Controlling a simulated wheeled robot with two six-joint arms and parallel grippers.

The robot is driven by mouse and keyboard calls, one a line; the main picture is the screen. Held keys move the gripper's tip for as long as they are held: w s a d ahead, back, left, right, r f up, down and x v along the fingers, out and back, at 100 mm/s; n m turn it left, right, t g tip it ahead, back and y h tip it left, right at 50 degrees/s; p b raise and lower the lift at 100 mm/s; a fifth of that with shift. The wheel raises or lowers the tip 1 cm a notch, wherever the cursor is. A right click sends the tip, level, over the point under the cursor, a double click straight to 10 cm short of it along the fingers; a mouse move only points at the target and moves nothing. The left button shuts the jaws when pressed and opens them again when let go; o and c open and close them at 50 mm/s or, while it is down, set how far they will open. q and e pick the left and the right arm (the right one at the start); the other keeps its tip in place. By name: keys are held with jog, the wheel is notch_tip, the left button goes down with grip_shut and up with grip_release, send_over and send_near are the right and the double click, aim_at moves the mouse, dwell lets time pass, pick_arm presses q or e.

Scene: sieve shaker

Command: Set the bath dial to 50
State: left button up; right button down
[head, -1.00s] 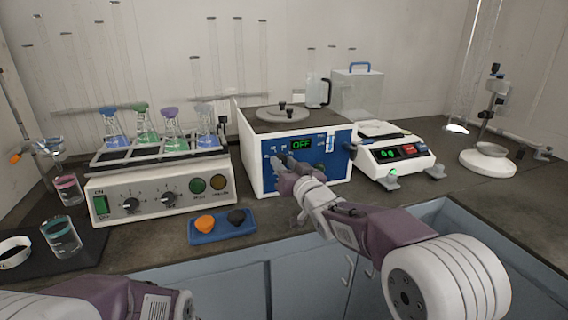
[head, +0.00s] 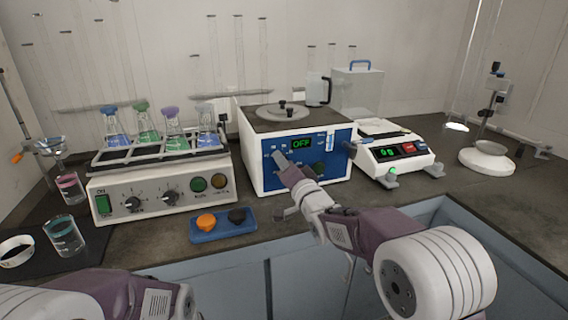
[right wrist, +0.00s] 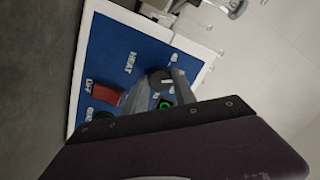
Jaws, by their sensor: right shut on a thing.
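The bath (head: 258,172) is a white box with a blue front panel (head: 335,167) and a green display (head: 302,145) reading OFF. My right gripper (head: 280,160) is at the panel's left part, just left of the display, and covers what it holds. In the right wrist view its fingers (right wrist: 157,90) are shut around a dark round dial (right wrist: 160,77) on the blue panel. A red switch (right wrist: 105,92) lies beside them, near HEAT lettering. The dial's setting cannot be read. My left gripper is out of view; only my left arm shows.
A shaker (head: 160,190) with several flasks stands left of the bath. A blue tray (head: 222,228) with an orange and a black piece lies in front. A balance (head: 398,160) stands close on the right. Another dark knob (head: 318,169) sits lower on the panel.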

jog(key=shift+m, duration=0.3)
dwell(0.4)
jog(key=c, duration=1)
grip_release()
jog(key=p+v, duration=0.1)
jog(key=v, duration=0.8)
